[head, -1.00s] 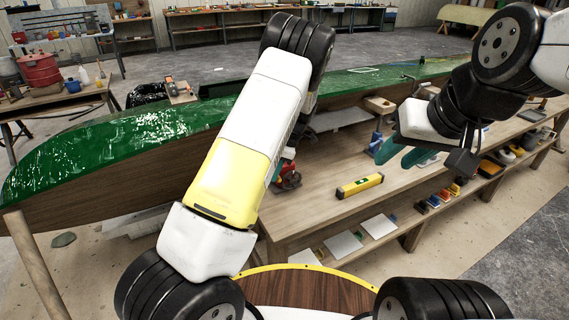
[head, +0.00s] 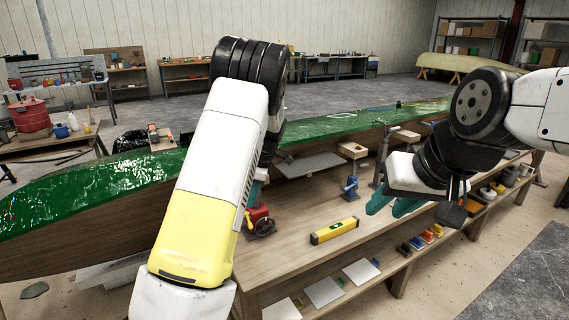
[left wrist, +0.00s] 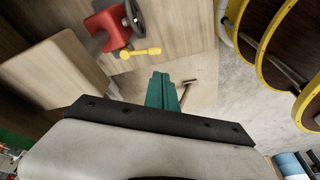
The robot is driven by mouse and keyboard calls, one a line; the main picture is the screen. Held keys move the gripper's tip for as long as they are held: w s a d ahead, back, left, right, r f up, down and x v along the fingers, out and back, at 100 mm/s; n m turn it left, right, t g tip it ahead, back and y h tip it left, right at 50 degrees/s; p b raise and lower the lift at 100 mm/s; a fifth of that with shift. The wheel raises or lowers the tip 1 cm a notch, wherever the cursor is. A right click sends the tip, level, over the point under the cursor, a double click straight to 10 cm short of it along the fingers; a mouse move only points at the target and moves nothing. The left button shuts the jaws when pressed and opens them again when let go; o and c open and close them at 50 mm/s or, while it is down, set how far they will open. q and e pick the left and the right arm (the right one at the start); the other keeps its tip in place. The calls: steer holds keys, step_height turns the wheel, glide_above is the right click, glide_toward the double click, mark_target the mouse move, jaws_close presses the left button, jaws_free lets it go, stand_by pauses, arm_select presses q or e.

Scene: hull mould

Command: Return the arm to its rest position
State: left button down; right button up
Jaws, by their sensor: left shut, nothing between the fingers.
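My left arm spans the middle of the head view and hides most of its own gripper; a teal piece of the left gripper (head: 253,192) shows at the arm's right edge. In the left wrist view its teal fingers (left wrist: 161,92) are together and empty, above the bench. A red vise (left wrist: 108,30) with a yellow handle lies beyond them, apart from the fingers. It also shows beside my arm in the head view (head: 260,222). My right gripper (head: 384,210) is at the right, above the bench, its teal fingers spread with nothing seen between them.
The wooden bench (head: 290,262) holds a yellow level (head: 334,231) and a blue clamp (head: 350,188). The green hull mould (head: 90,193) runs along behind it. A side table with a red can (head: 30,117) stands at left. Grey floor is open at lower right.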

arm_select(q)
steer(key=s+r+m+t+h, duration=0.35)
steer(key=s+r+m, duration=0.55)
steer(key=s+r, duration=0.55)
steer(key=s+d+r+m+t+h, duration=0.1)
steer(key=s+r+m, duration=0.2)
steer(key=s+m, duration=0.2)
steer(key=s+d+r+m+t+h, duration=0.1)
steer(key=s+m, duration=0.4)
steer(key=s, duration=0.6)
steer(key=shift+d+r+t, duration=0.35)
steer(key=shift+r+t, duration=0.3)
steer(key=shift+r, duration=0.25)
